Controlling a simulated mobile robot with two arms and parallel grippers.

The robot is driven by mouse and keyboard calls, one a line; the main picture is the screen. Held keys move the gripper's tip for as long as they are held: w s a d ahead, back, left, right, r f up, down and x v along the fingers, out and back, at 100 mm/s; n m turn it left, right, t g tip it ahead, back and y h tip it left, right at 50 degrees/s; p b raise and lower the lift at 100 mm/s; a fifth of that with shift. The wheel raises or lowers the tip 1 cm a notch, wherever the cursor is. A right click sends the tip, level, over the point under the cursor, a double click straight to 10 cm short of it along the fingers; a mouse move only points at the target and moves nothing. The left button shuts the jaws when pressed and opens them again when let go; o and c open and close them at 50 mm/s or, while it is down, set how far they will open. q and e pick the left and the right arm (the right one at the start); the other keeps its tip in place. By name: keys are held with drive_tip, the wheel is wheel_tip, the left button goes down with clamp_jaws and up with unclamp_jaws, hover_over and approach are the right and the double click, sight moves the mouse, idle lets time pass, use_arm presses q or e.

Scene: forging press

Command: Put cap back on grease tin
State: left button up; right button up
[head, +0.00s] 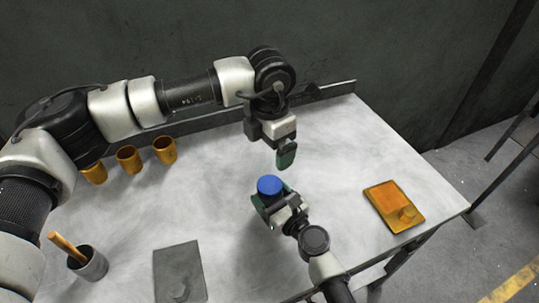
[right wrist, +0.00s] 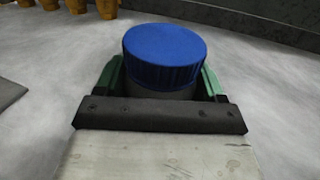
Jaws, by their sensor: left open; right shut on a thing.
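The grease tin (right wrist: 160,93) is a greyish body mostly hidden under a blue ridged cap (head: 270,185). In the right wrist view the cap (right wrist: 164,55) sits on top of the tin, roughly level; I cannot tell whether it is fully seated. My right gripper (head: 268,203) is shut on the tin, its green fingers (right wrist: 208,80) on either side below the cap. My left gripper (head: 286,157) is open and empty, above and just behind the cap, fingers pointing down, apart from it. One left finger is mostly hidden.
Several brass-coloured cups (head: 164,149) stand at the back left. A grey pot (head: 88,263) with a wooden-handled tool is at the front left. A grey plate (head: 180,272) lies at the front, an orange plate (head: 394,206) at the right. The table (head: 340,140) is clear around the tin.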

drive_tip(key=o, duration=1.8)
drive_tip(key=b+v, duration=0.1)
drive_tip(key=v, duration=1)
drive_tip(key=shift+f, duration=0.1)
